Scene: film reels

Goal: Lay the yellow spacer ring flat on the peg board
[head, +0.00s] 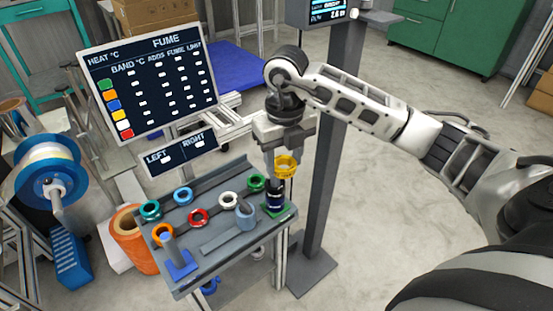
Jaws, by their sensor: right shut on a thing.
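The yellow spacer ring (286,168) is held by my right gripper (284,160), which is shut on it. The ring hangs in the air above the right end of the grey board (222,241), over a dark blue spool (275,201) on a green base. A gap shows between ring and spool. The grey board, seemingly the peg board, bears several rings: teal (150,210), blue (183,195), red (198,217), white (228,200), green (256,183) and orange (162,233). My left gripper is out of view.
A grey post on a blue base (181,266) and a grey cylinder (246,217) stand on the board. A tall dark column (332,150) rises close to its right. A sign with a chart (150,80) stands behind. Orange rolls (135,240) lie at left.

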